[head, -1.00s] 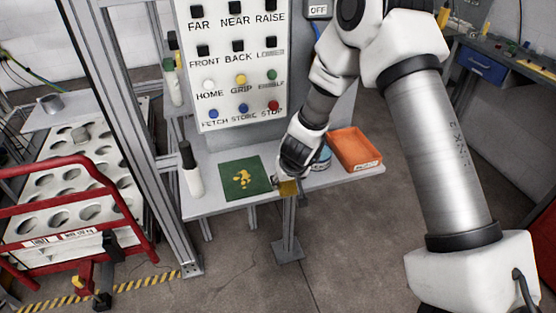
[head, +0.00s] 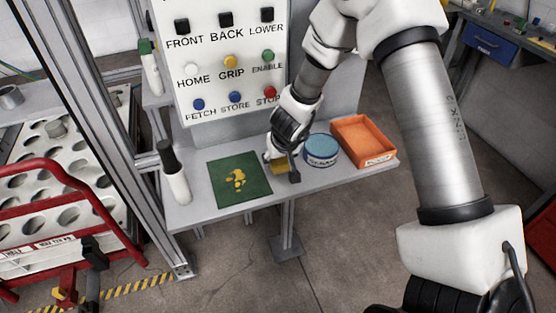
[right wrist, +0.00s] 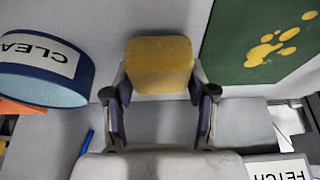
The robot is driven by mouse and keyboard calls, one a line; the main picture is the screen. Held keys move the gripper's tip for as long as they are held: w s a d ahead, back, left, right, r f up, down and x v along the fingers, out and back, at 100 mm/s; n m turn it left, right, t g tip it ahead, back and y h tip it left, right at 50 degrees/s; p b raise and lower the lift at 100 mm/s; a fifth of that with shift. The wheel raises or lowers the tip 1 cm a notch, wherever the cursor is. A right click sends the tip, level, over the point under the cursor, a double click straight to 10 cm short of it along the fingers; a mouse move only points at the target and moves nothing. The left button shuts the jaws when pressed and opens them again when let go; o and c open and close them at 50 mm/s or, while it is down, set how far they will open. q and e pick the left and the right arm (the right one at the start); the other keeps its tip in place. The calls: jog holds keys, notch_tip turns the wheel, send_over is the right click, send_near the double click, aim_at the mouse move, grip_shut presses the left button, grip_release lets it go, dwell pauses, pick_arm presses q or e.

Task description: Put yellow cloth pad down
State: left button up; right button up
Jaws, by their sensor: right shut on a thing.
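The yellow cloth pad (head: 279,166) is between the fingers of my right gripper (head: 282,165), low over the grey shelf (head: 222,207), between the green mat and the blue round tub. In the right wrist view the pad (right wrist: 158,66) sits between the two fingertips, and my gripper (right wrist: 158,93) is shut on it. I cannot tell whether the pad touches the shelf. The green mat (head: 225,191), with yellow spots on it, lies just left of the pad and also shows in the right wrist view (right wrist: 235,65). My left gripper is not in view.
A white bottle with a black top (head: 176,181) stands at the shelf's left. A button panel (head: 230,75) rises behind. A blue pen (right wrist: 86,143) lies near the tub.

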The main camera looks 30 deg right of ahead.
aim_at(281, 165)
jog(key=shift+w+d+f, duration=0.15)
jog(key=shift+f, duration=0.3)
jog(key=o, duration=1.3)
jog(key=shift+w, duration=0.2)
jog(key=shift+s+r, duration=0.1)
jog(key=shift+s, duration=0.05)
jog(key=shift+b, duration=0.4)
jog(key=p+v, duration=0.2)
jog(key=v, duration=0.2)
jog(key=p+v, duration=0.1)
jog(key=v, duration=0.3)
jog(key=shift+s+a+p, duration=0.1)
jog(key=shift+a+p, duration=0.15)
jog(key=shift+p, duration=0.15)
jog(key=shift+f, duration=0.25)
jog(key=shift+r, duration=0.1)
